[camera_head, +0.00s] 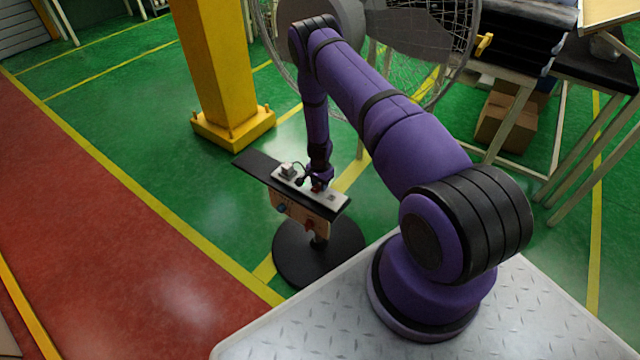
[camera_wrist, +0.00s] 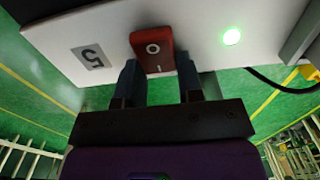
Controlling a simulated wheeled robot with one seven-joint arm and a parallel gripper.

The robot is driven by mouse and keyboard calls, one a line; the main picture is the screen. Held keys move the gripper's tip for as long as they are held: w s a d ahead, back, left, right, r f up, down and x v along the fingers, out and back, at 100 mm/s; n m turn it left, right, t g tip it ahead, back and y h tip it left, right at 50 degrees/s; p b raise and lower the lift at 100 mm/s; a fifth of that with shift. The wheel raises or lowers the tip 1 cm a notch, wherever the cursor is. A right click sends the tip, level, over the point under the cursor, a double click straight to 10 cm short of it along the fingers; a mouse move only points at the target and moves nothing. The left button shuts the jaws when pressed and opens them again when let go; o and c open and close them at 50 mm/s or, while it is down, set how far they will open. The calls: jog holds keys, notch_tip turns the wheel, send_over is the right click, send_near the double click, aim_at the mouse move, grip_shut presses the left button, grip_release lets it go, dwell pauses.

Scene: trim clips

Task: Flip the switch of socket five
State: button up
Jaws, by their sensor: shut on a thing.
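The red rocker switch (camera_wrist: 151,50) is in the wrist view, marked O and I, on a white socket strip (camera_wrist: 90,22). A label reading 5 (camera_wrist: 92,56) is left of it, and a green light (camera_wrist: 232,37) glows to its right. My gripper (camera_wrist: 159,68) has one finger on each side of the switch and is shut on it. In the head view the strip (camera_head: 338,199) lies on a stand, with my gripper (camera_head: 318,186) down at it. The switch is mostly hidden there.
A plug (camera_head: 288,171) with a black cable sits on the strip, left of my gripper. The stand has a round black base (camera_head: 345,250). A yellow column (camera_head: 215,60) and a large caged fan (camera_head: 440,50) stand behind.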

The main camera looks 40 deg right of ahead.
jog(key=shift+a+r+t+h, duration=0.1)
jog(key=shift+a+t+h, duration=0.2)
jog(key=shift+h, duration=0.6)
jog(key=shift+s+a+r+t+h, duration=0.1)
jog(key=shift+t+h, duration=0.15)
jog(key=shift+h, duration=0.45)
jog(key=shift+s+r+t+h, duration=0.1)
jog(key=shift+t+h, duration=0.15)
jog(key=shift+h, duration=0.45)
jog(key=o, duration=0.9)
jog(key=shift+o, duration=0.2)
jog(key=shift+r, duration=0.1)
jog(key=v, duration=1)
jog(key=shift+a+r, duration=0.2)
jog(key=shift+r, duration=0.05)
